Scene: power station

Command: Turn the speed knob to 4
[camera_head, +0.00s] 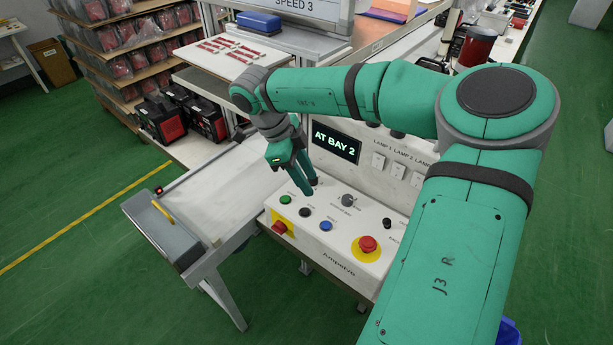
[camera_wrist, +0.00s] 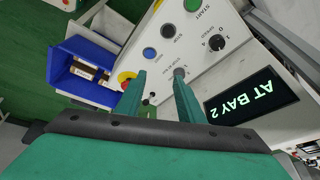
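The speed knob (camera_wrist: 217,43) is a dark round dial on the white control panel (camera_wrist: 200,62), behind the green START button (camera_wrist: 193,5) and beside the display. In the wrist view it lies beyond and right of my fingertips, clear of them; its pointer setting is too small to read. In the head view my gripper (camera_head: 304,187) hangs low over the panel's left rear and largely hides this knob. My gripper (camera_wrist: 160,78) is open and empty. A second, grey knob (camera_wrist: 179,72) shows at the right fingertip; I cannot tell whether they touch. The sign (camera_head: 295,5) reads SPEED 3.
The display (camera_head: 335,143) reads AT BAY 2. A black button (camera_head: 305,212), a blue button (camera_head: 326,225) and a red emergency stop (camera_head: 367,244) line the panel's front. Lamp switches (camera_head: 397,170) are on the upright face. A grey tray (camera_head: 165,235) stands left.

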